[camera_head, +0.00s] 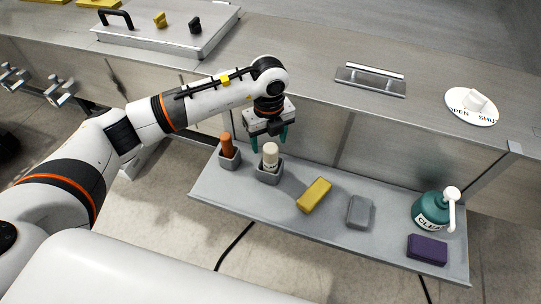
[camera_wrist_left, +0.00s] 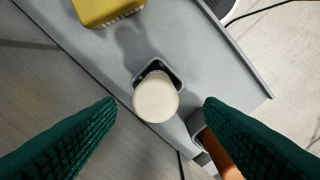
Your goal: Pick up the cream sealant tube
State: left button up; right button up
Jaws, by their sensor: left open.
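The cream sealant tube (camera_head: 270,156) stands upright in a small grey holder (camera_head: 269,176) on the grey shelf tray. In the left wrist view its round cream top (camera_wrist_left: 156,99) shows from above, in the middle between my fingers and a little ahead of them. My left gripper (camera_head: 269,140) is open, with its green fingers just above and behind the tube in the head view. In the left wrist view the fingers (camera_wrist_left: 160,125) are wide apart and do not touch the tube. My right gripper is not in view.
An orange-brown tube (camera_head: 227,145) stands in its own holder close to the left. A yellow block (camera_head: 314,195), a grey block (camera_head: 359,212), a purple block (camera_head: 427,249) and a green bottle (camera_head: 432,210) sit rightward on the tray (camera_head: 300,227). A metal wall (camera_head: 375,150) rises behind.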

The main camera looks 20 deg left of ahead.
aim_at(271, 148)
pick_arm(q)
jog(key=shift+f, duration=0.8)
jog(key=f+p, duration=0.1)
jog(key=f, duration=0.1)
jog(key=f+p, duration=0.1)
jog(key=f, duration=0.1)
jog(key=shift+w+d+f, duration=0.1)
jog(key=shift+d, duration=0.1)
jog(key=shift+f, duration=0.65)
jog(key=c, duration=1.1)
